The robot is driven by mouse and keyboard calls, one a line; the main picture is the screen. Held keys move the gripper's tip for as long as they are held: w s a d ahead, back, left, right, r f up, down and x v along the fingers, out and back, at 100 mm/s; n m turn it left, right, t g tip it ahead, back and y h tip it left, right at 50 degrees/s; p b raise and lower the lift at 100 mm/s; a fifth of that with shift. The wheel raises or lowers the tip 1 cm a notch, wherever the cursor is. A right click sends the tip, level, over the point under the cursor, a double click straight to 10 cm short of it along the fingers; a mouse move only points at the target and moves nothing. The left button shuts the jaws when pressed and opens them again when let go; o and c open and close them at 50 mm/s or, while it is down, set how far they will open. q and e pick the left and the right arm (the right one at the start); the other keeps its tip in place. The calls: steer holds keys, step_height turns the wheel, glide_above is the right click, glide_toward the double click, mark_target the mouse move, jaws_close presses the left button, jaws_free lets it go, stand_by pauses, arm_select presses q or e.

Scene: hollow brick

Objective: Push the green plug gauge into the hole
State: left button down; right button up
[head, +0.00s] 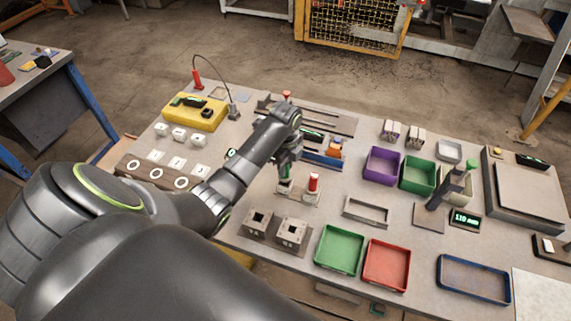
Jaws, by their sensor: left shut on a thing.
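My left arm reaches in from the left, and my left gripper (287,178) points down near the middle of the table. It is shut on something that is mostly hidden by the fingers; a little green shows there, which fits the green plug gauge. A small pale block shows just under the fingertips; I cannot tell whether the held thing touches it. A red-topped gauge (314,183) stands upright just right of the gripper. Two grey hollow bricks with dark square holes, a left one (258,221) and a right one (292,233), stand nearer the front edge. My right gripper is not in view.
A green tray (339,250), a red tray (387,264) and a blue-rimmed tray (474,279) lie at the front right. Purple (381,166) and green bins stand behind. A gauge stand with a display (465,220) is at right. A yellow case (194,112) is at back left.

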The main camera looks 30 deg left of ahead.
arm_select(q)
steer(key=shift+f+b, duration=0.55)
steer(key=shift+f, duration=0.45)
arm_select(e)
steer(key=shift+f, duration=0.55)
arm_select(q)
steer(key=c, duration=1.1)
jaws_free()
steer(key=shift+c, duration=0.2)
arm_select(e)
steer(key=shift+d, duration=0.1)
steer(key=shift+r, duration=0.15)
